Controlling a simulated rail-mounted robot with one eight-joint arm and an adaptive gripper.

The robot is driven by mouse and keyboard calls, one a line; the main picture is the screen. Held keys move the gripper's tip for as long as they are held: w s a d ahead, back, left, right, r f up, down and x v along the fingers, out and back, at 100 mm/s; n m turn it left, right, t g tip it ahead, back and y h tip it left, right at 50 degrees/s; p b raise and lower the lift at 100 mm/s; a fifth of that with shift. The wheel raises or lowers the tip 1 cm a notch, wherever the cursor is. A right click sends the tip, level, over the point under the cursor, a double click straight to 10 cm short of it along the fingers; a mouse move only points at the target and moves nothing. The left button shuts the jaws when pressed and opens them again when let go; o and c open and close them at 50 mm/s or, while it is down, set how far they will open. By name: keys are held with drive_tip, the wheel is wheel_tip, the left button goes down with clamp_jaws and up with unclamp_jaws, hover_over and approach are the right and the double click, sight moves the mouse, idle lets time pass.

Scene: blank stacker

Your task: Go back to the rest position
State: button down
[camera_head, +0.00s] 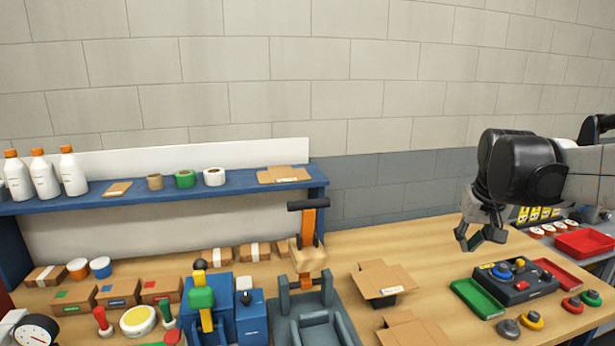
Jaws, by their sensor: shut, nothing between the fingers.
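The gripper is apart from the things on the table.
A black control box (520,287) sits between a green tray (478,298) and a red tray (557,273). Open cardboard boxes (383,283) lie left of it. A grey machine (312,318) and a blue shelf (130,196) with bottles stand further left. Bare table (410,240) shows behind the boxes.

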drive_tip(key=s+a+f+t, duration=0.1)
drive_tip(key=s+a+f, duration=0.2)
drive_tip(key=s+a, duration=0.2)
drive_tip(key=s+a+f+n+t+b, duration=0.1)
drive_tip(key=s+a+f, duration=0.2)
drive_tip(key=s, duration=0.6)
drive_tip(key=s+a+f+t+y+b, duration=0.1)
drive_tip(key=s+a+f, duration=0.2)
drive_tip(key=s+a, duration=0.3)
drive_tip(key=shift+s+a+t, duration=0.3)
drive_tip(key=shift+s, duration=0.6)
